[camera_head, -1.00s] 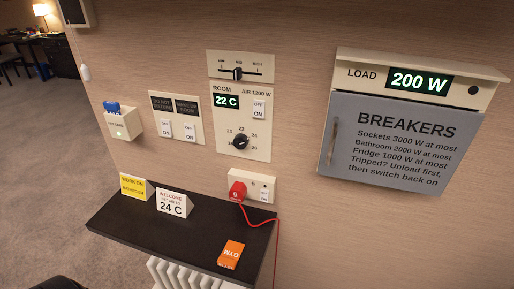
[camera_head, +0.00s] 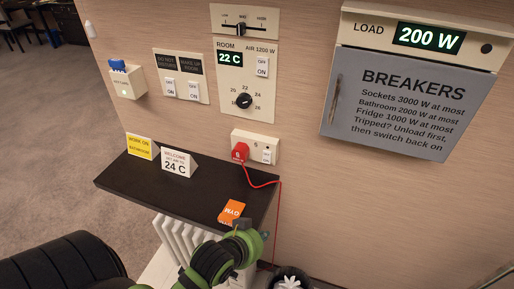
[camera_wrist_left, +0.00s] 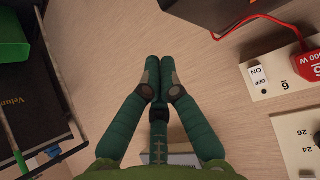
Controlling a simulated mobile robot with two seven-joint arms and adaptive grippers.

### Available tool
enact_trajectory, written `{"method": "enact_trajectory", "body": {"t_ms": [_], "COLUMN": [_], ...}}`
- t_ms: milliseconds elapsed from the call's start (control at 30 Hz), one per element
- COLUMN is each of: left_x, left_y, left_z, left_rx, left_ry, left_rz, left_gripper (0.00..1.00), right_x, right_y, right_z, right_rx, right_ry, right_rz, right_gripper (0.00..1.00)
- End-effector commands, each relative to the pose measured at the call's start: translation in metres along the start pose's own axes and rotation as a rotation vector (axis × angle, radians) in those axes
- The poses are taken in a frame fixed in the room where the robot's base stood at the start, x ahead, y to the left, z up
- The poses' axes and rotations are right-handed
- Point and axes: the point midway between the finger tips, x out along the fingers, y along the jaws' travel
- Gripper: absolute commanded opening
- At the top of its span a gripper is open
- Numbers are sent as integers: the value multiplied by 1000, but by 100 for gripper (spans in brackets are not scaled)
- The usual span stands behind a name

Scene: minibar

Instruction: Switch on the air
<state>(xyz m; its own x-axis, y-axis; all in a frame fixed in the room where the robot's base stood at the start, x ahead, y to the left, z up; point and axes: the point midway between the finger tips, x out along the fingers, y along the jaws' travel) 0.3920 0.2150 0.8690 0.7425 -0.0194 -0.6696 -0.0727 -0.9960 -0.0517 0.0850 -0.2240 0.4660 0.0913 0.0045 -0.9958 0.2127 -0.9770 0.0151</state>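The room panel (camera_head: 230,112) is on the wall in the head view, labelled AIR 1200 W. Its display (camera_head: 229,58) reads 22 C. The air switch (camera_head: 262,66) is a white rocker marked OFF above ON; its position is too small to tell. The dial (camera_head: 244,101) below points near 22. My left gripper (camera_head: 250,236) is below the panel, near the shelf's front right corner, apart from the switch. In the left wrist view its green fingers (camera_wrist_left: 160,72) are together with nothing between them. My right gripper is not in view.
A dark shelf (camera_head: 130,184) juts out below the panel, bearing two cards and an orange box (camera_head: 231,211). A red plug (camera_head: 240,152) with a red cord sits in the socket plate (camera_head: 266,148). The breaker box (camera_head: 392,100) is at right; its load display reads 200 W.

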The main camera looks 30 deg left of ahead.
Motion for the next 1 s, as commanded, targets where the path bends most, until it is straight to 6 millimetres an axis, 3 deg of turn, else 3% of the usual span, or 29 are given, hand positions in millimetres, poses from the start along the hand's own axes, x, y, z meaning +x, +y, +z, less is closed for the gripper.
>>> {"method": "enact_trajectory", "body": {"t_ms": [133,267,500,633,800,1000], "left_x": [6,0,-46,-78,-110,-123], "left_y": [-20,-44,-90,-110,-124,-130], "left_z": [-50,-103,-182,-206,-219,-222], "left_rx": [-25,-46,-71,-72,-70,-67], "left_ry": [220,464,922,1130,1308,1378], "left_rz": [-38,-87,-198,-257,-311,-334], "left_gripper": [0,0,0,0,0,0], "right_x": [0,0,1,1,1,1], "right_y": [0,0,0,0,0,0], "right_z": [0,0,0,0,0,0], "right_rx": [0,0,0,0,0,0], "right_ry": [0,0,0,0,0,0], "right_rz": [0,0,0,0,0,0], "right_gripper": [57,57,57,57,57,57]}}
